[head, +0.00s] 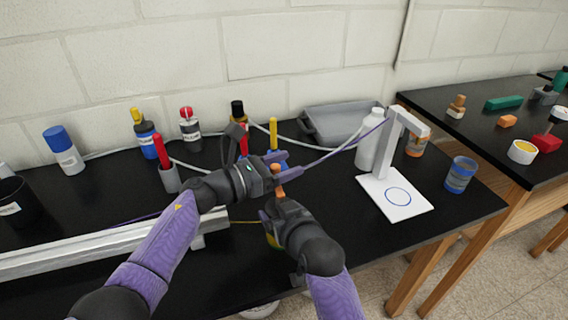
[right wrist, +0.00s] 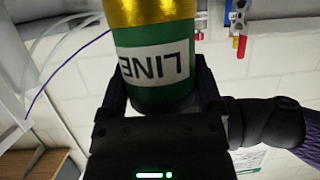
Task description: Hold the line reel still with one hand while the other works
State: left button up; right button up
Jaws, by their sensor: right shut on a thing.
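The line reel (right wrist: 160,95) fills the upper middle of the right wrist view. It is a green and gold cylinder with a white label reading LINE, upside down there. My right gripper (right wrist: 160,98) is shut on its green part, one dark finger on each side. In the head view the right gripper (head: 269,213) hides most of the reel; a bit of yellow shows beside it. My left gripper (head: 282,165) is just above, near a small orange piece (head: 278,190). A thin purple line runs from near its fingers toward the white stand (head: 388,150). Its finger gap is unclear.
A metal extrusion (head: 100,248) lies along the front left of the black table. Bottles and a cup of tools (head: 169,178) stand behind. A grey tray (head: 340,123) and a white bottle (head: 370,145) are at the back. A blue jar (head: 460,175) stands right.

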pick_arm(q)
jog(key=shift+a, duration=0.1)
jog(key=v, duration=1.2)
dwell(0.4)
pick_arm(e)
jog(key=o, duration=1.1)
jog(key=shift+s, duration=0.1)
